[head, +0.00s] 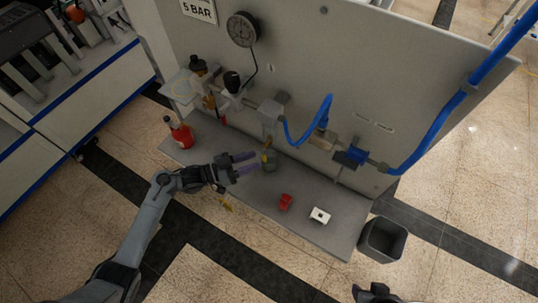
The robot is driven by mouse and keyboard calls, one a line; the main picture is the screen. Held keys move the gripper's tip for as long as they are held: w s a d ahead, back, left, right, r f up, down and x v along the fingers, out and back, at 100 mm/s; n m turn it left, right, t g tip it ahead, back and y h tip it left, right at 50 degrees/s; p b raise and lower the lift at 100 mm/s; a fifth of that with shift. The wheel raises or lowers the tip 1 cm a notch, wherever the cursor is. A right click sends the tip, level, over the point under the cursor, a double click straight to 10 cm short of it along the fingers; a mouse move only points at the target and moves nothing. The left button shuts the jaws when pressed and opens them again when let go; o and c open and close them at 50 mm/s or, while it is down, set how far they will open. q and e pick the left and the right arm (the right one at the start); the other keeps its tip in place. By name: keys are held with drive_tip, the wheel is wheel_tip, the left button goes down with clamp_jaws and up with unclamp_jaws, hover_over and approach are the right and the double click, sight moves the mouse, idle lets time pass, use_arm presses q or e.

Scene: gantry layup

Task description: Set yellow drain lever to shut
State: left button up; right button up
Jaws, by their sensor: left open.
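The yellow drain lever (264,157) appears as a small yellow piece under the pipe fittings, just above a small grey-green cup (270,166) on the shelf. Its exact angle is too small to tell. My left gripper (251,163) is open and empty, its purple fingers pointing right toward the lever, with a small gap seeming to remain between them. My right gripper (373,293) shows only as a dark piece at the bottom edge, mostly cut off.
A grey panel carries a gauge (242,29), pipe fittings and blue hose (310,128). A dark bin (382,240) stands right of the shelf.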

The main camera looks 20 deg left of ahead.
sight(264, 155)
use_arm(q)
drive_tip(key=x, duration=0.6)
drive_tip(key=shift+w+d, duration=0.2)
drive_tip(key=shift+d, duration=0.15)
clamp_jaws()
